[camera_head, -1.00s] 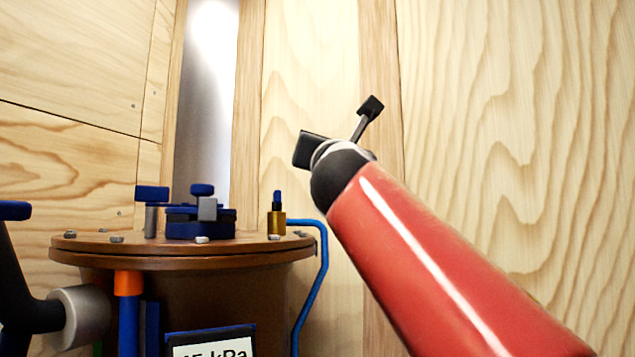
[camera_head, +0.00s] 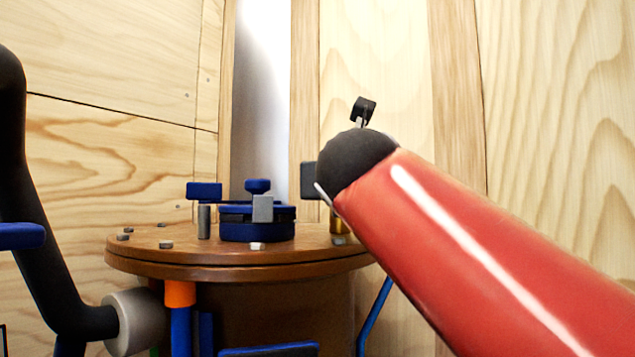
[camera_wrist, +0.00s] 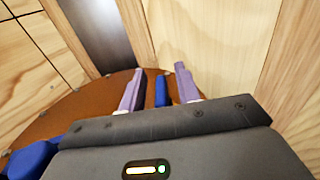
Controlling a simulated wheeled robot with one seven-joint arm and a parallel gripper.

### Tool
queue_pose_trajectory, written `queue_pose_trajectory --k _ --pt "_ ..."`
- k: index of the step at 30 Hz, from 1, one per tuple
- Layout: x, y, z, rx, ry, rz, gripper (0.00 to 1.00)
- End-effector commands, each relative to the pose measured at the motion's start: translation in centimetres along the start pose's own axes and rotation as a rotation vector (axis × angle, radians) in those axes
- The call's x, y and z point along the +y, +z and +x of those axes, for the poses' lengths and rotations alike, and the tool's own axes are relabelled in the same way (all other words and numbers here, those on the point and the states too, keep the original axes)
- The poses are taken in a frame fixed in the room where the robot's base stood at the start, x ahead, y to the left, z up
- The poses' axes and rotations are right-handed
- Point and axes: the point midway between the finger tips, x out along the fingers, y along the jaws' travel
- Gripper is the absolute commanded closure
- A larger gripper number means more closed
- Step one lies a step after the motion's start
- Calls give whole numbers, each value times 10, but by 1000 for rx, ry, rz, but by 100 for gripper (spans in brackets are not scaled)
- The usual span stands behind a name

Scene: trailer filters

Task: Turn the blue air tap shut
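The blue air tap looks to be the small blue lever (camera_wrist: 161,90) on a brass fitting (camera_head: 338,226) at the right of the brown round lid. In the head view my red arm hides the lever, and only a bit of brass shows. In the wrist view my gripper (camera_wrist: 159,73) is open, with its two pale purple fingers apart. The blue lever stands upright between them, with a gap visible on each side. In the head view my gripper is mostly hidden behind the arm's black end.
The brown lid (camera_head: 200,262) also carries a blue clamp-like block (camera_head: 257,228) and a blue-topped grey post (camera_head: 204,205), left of the tap. A blue pipe (camera_head: 374,318) runs down at the right. Wooden walls stand close behind.

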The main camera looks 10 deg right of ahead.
Motion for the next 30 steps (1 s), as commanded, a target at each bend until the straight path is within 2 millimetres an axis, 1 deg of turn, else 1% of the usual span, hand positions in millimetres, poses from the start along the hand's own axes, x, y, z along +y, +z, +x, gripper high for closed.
queue_pose_trajectory --k 1,4,12,14,20,26,30 --pt "0 0 6 1 -1 -1 67" --pt "0 1 11 0 0 0 67" --pt "0 0 13 -1 0 1 67" --pt "0 0 13 -1 0 1 74" --pt "0 0 13 -1 0 1 100" --pt "0 0 13 0 -12 -1 100" --pt "-2 -2 14 4 -98 -4 100"
